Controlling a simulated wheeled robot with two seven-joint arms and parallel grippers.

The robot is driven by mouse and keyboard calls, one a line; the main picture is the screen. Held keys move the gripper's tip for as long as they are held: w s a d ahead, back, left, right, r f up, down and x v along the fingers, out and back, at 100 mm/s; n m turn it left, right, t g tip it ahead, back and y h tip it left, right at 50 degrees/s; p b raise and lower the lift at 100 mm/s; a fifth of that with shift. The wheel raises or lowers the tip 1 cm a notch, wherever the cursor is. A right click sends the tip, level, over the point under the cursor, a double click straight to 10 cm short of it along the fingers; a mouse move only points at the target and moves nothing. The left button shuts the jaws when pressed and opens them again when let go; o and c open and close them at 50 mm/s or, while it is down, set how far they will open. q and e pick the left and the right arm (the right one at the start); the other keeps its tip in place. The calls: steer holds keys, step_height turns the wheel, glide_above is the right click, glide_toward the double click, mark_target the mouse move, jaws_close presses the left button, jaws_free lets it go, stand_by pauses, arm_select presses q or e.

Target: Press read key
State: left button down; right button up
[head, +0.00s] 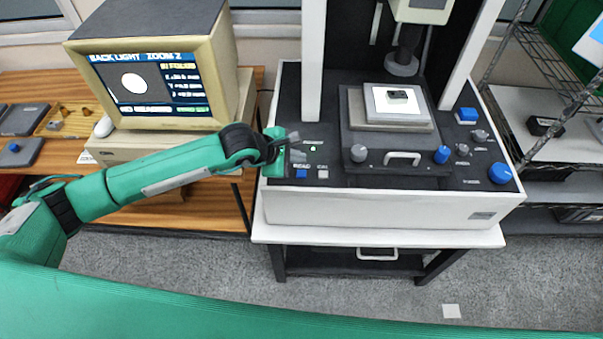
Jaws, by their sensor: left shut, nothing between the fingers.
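The blue key (301,174) under the READ label sits at the front left of the measuring machine's dark panel. A light grey key (323,174) marked CAL is just right of it. My left gripper (292,137) is shut and empty over the panel's left edge, behind the blue key in the picture. I cannot tell its height above the panel. The monitor (160,85) shows a white circle and readout lines headed BACK LIGHT ZOOM 2. My right gripper is not in view.
The machine's stage (358,120) carries a small dark part (397,97) on a white plate, below the optical head (402,62). Several knobs, including a big blue one (499,174), line the right side. A wooden desk (205,212) stands left, a wire shelf (556,90) right.

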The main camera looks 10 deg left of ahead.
mark_target(298, 175)
arm_select(q)
steer(key=shift+f+b, duration=1.4)
steer(key=shift+f, duration=0.4)
stand_by(0.6)
steer(key=shift+f+b, duration=0.4)
steer(key=shift+b, duration=0.3)
steer(key=shift+f+b, duration=0.4)
steer(key=shift+b, duration=0.2)
stand_by(0.4)
stand_by(0.3)
steer(key=shift+r, duration=0.85)
steer(key=shift+r+p, duration=0.9)
steer(key=shift+r, duration=1.6)
